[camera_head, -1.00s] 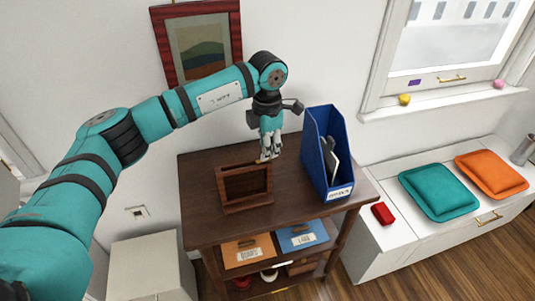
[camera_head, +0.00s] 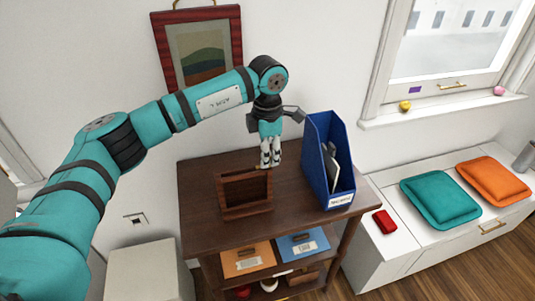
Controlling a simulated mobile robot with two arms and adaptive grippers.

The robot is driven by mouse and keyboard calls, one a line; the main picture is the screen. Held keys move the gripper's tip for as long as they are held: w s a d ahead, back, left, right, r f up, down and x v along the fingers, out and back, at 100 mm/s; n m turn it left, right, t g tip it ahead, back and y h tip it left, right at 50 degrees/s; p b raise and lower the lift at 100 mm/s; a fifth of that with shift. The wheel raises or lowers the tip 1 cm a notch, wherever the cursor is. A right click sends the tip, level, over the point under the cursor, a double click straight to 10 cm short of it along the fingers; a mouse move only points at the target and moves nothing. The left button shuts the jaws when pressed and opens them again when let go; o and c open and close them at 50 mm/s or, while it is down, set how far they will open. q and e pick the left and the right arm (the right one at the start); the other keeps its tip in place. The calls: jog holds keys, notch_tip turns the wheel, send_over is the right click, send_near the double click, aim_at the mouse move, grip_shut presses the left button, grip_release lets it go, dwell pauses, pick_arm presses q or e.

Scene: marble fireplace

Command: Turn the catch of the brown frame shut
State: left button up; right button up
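The brown frame (camera_head: 244,207) stands upright on the dark wooden table, with its open face towards me. My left gripper (camera_head: 270,165) points down at the frame's upper right corner, with its fingertips beside or just behind that corner. The fingers are close together; I cannot make out whether they touch each other or hold anything. The catch cannot be made out now; the fingers may hide it. My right gripper is not in view.
A blue file holder (camera_head: 316,165) stands close to the right of my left gripper. The dark table (camera_head: 200,205) has free room left of the frame. A red-framed picture (camera_head: 173,70) hangs behind my arm.

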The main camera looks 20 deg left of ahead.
pick_arm(q)
jog(key=shift+o, duration=0.6)
notch_tip(320, 180, up, 12)
dwell(0.5)
